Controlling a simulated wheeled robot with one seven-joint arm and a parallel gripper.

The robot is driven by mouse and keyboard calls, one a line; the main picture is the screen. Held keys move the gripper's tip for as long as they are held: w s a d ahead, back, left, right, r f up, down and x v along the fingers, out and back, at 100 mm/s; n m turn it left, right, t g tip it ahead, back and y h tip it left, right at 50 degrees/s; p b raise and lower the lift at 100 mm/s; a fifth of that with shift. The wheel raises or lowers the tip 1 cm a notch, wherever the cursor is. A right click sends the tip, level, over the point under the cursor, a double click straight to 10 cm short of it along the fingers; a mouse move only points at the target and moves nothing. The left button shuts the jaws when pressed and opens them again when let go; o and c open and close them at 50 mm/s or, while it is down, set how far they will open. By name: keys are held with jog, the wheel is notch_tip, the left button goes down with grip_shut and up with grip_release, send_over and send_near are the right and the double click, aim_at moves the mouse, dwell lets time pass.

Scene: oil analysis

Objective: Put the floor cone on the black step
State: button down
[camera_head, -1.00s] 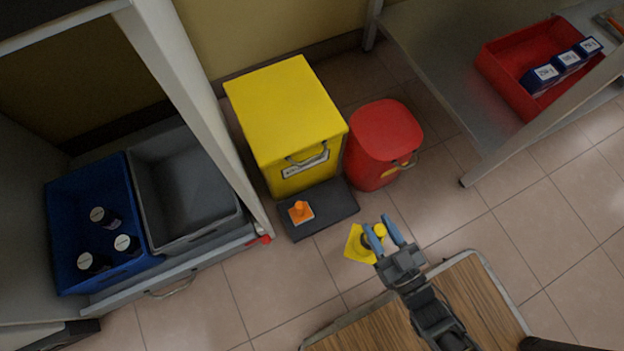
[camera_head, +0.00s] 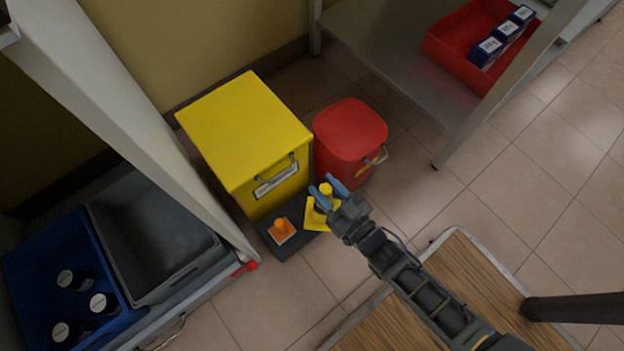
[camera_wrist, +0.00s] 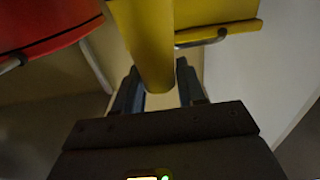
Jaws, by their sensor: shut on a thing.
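The yellow floor cone (camera_head: 313,221), with a square base, is held by my gripper (camera_head: 321,187). In the wrist view the cone's rounded yellow top (camera_wrist: 153,60) sits between the two fingers (camera_wrist: 156,88). My gripper is shut on it. In the head view the cone overlaps the right end of the black step (camera_head: 289,250); I cannot tell whether its base touches the step. A small orange cone-like piece (camera_head: 281,228) on a pale square base stands on the step, just left of the yellow cone.
A yellow box (camera_head: 240,130) with a handle stands behind the step. A red bin (camera_head: 350,130) is close behind my gripper. A grey crate (camera_head: 150,240) and blue crate (camera_head: 25,270) with bottles are at left. A wooden tabletop (camera_head: 470,290) lies at lower right.

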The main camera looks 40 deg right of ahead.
jog(key=w, duration=0.1)
jog(key=w+b, duration=0.1)
jog(key=w, duration=0.2)
jog(key=shift+w+f, duration=0.3)
jog(key=shift+w, duration=0.05)
notch_tip(320, 180, down, 6)
jog(key=b, duration=0.4)
jog(key=shift+w+f+b, duration=0.2)
jog(key=shift+b, duration=0.1)
jog(key=shift+f, duration=0.1)
jog(key=c, duration=0.7)
grip_release()
jog(key=shift+o, duration=0.2)
